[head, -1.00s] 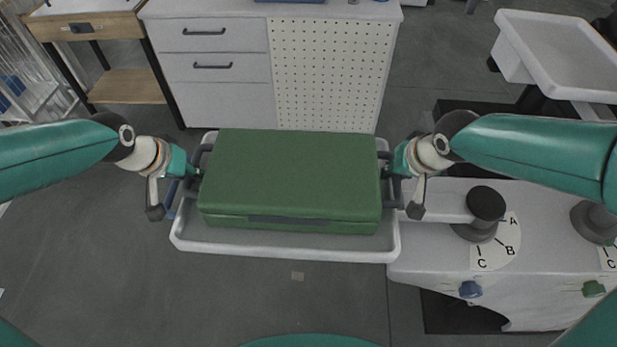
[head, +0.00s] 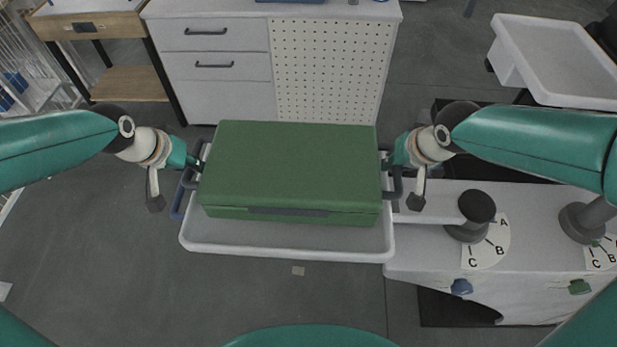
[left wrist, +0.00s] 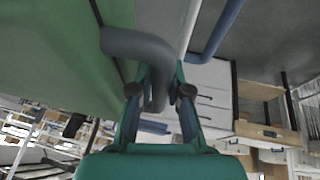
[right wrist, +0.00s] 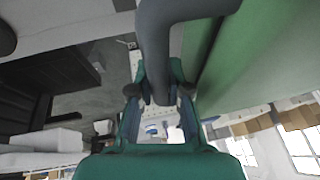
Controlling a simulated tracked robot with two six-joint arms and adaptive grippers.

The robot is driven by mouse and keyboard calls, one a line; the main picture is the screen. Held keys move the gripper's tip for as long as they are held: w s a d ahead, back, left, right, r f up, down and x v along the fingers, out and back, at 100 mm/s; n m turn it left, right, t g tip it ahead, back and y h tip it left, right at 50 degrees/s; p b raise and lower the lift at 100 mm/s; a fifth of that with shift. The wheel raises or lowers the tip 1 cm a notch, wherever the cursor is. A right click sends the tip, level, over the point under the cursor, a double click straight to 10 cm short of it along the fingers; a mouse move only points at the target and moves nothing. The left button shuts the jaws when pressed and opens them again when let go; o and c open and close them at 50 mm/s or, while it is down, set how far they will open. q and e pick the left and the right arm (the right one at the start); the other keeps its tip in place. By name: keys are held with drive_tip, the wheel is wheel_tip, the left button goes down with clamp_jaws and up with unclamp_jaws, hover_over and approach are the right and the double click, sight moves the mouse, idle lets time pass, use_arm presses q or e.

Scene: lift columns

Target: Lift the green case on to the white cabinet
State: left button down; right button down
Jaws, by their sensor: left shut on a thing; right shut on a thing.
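The green case (head: 290,168) is level between my two grippers, above a white tray (head: 285,243). My left gripper (head: 197,167) is shut on the grey handle at the case's left end; that handle (left wrist: 140,45) shows between the fingers in the left wrist view. My right gripper (head: 388,163) is shut on the handle at the right end, and this handle (right wrist: 160,40) shows in the right wrist view. The white cabinet (head: 222,72), with drawers and a perforated panel, stands beyond the case. The case hides the cabinet's lower front and most of the tray.
A grey console with dark knobs (head: 477,207) is at the right. A white bin (head: 555,55) is at the upper right. A wooden table (head: 90,26) stands left of the cabinet. A blue object (head: 290,1) is on the cabinet top's far part. Grey floor lies in front.

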use_arm(q)
drive_tip(key=shift+w+a+r, duration=0.1)
drive_tip(key=shift+w+r, duration=0.05)
drive_tip(key=shift+r, duration=0.1)
use_arm(e)
drive_tip(key=shift+w+r, duration=0.1)
drive_tip(key=shift+r, duration=0.15)
use_arm(q)
drive_tip(key=shift+f, duration=0.1)
use_arm(e)
drive_tip(key=shift+f, duration=0.1)
